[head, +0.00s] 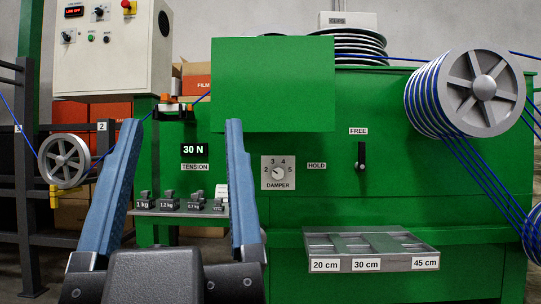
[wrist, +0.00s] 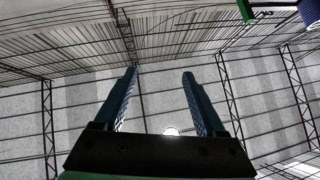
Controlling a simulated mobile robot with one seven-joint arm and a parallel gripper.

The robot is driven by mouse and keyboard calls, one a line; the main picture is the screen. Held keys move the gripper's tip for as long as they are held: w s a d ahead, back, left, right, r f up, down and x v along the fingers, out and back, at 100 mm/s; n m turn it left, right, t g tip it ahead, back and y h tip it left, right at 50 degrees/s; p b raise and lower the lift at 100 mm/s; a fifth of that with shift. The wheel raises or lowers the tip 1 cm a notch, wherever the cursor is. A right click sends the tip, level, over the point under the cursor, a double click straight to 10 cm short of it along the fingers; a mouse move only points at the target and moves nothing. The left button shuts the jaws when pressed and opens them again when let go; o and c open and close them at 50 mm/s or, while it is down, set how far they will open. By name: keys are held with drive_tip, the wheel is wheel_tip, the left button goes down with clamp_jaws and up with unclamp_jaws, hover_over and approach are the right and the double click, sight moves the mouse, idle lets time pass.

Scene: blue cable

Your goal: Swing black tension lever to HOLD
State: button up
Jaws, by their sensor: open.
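The black tension lever (head: 361,155) is on the green machine front in the head view. It stands upright, pointing up toward the FREE label (head: 358,131). The HOLD label (head: 317,166) is to its left. My gripper (head: 182,125) is open and empty, with two blue-padded fingers pointing up at the left of the head view, left of the lever and apart from it. The wrist view shows the open gripper (wrist: 160,75) against the ceiling; the lever is not in that view.
A DAMPER dial (head: 278,172) sits left of the HOLD label. A weight shelf (head: 180,209) and a grey tray (head: 370,249) with length labels jut from the machine. Blue cable runs over a large pulley (head: 485,88) at right. A green panel (head: 272,84) projects above.

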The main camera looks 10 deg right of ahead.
wheel_tip(320, 180, up, 11)
drive_tip(key=p, duration=1)
drive_tip(key=shift+f, duration=0.15)
clamp_jaws()
wheel_tip(320, 180, up, 21)
drive_tip(key=p, duration=2.1)
